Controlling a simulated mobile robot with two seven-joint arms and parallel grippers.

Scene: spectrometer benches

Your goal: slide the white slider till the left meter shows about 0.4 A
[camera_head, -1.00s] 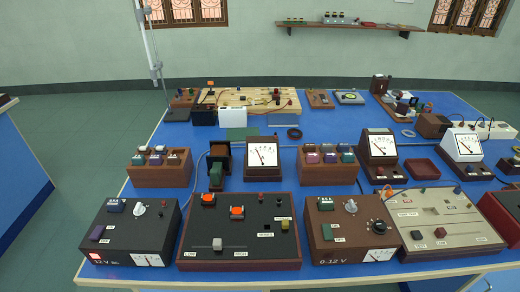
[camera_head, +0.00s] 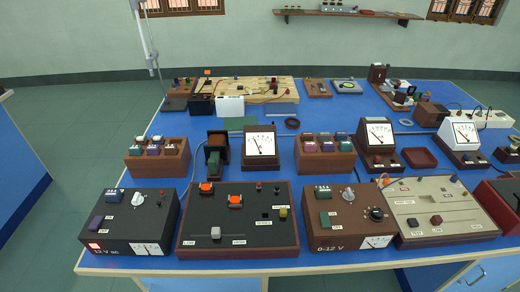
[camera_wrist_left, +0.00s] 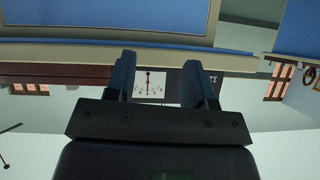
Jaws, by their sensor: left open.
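The white slider (camera_head: 216,233) sits on the dark control box (camera_head: 260,221) in the head view, between the labels at its front edge, roughly midway along. The left meter (camera_head: 261,146) stands behind this box, with a white face and a thin needle leaning left; the reading is too small to tell. My left gripper (camera_wrist_left: 161,80) shows only in the left wrist view. Its two dark fingers are apart with nothing held between them. A small white meter face (camera_wrist_left: 150,84) shows beyond the gap. My right gripper is in neither view.
A dark 12 V ac box (camera_head: 128,228) stands left of the control box, and a brown 0-12 V box (camera_head: 340,240) right of it. Brown blocks with coloured parts (camera_head: 157,165) and a coil stand (camera_head: 217,150) are behind. Blue tabletop (camera_head: 330,101) shows between items.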

